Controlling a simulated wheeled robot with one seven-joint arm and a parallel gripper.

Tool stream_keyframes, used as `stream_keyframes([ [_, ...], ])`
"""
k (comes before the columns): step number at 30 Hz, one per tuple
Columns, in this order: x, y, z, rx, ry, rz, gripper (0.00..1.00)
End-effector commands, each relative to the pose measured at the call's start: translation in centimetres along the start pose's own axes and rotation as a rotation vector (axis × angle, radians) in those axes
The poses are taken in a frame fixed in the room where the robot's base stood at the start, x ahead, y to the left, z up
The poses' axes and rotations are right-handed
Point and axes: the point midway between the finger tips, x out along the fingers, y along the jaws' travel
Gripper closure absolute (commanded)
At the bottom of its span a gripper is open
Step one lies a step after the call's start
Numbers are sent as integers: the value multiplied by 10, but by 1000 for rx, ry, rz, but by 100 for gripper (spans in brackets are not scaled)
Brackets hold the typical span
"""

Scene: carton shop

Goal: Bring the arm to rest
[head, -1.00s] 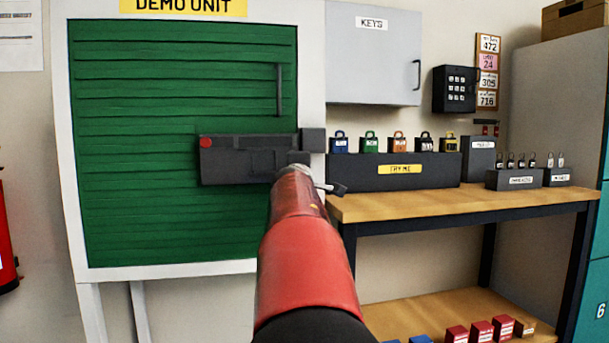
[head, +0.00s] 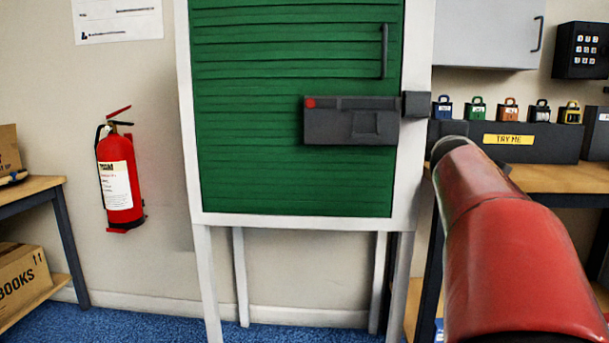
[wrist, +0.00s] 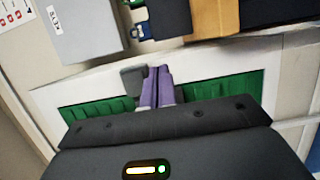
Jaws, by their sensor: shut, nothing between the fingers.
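My gripper (wrist: 155,85) shows in the wrist view, with its two purple fingers together and nothing between them. Its fingertips are beside a dark grey block (wrist: 134,78) on the white frame of the demo unit. The green slatted door (head: 290,180) of the demo unit is closed. A dark grey latch box (head: 350,125) with a red button (head: 310,103) is mounted on it, and the matching grey block (head: 416,104) is on the frame's right side.
A wooden bench (head: 565,178) with a black padlock display (head: 545,143) stands at the right. A grey key cabinet (head: 490,30) hangs above it. A red fire extinguisher (head: 120,185) hangs on the left wall. A table with boxes (head: 25,275) is at far left. Blue carpet (head: 130,320) is clear in front.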

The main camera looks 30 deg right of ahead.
Motion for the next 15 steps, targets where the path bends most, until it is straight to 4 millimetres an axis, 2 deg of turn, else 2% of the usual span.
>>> stream_keyframes([
  [5,-5,-6,-5,45,6,-20,100],
  [8,-24,-31,-24,190,26,-98,100],
  [11,-60,-71,-56,398,49,-241,100],
  [15,-131,-136,-106,647,61,-497,100],
])
